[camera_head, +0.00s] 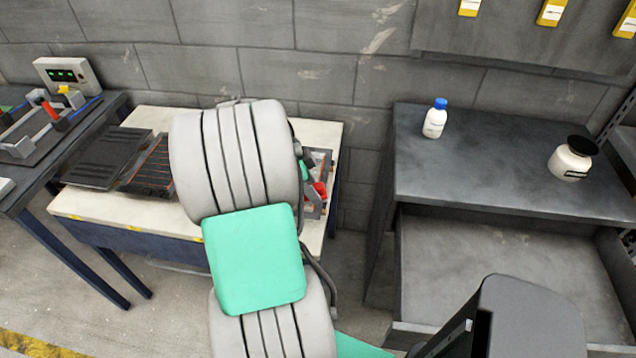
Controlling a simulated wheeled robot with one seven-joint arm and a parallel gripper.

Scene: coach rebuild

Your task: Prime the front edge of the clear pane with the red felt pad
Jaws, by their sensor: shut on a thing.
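My gripper is not in view; my own arm's thick white and green links fill the middle of the picture and hide what lies behind them. I cannot make out a clear pane. I cannot identify the red felt pad either. Red and green items (318,190) show in a grey tray (312,212) at the right end of the cream-topped table (83,204), partly behind my arm. Another small red part (49,110) stands in a grey fixture (24,147) on the dark left bench; I cannot tell what it is.
Dark ribbed panels (105,158) lie on the cream table, left of my arm. A box with green lights (68,75) stands behind the left bench's fixture. The dark right bench (490,165) holds a blue-capped bottle (434,122) and black-lidded jar (571,161), with clear room between.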

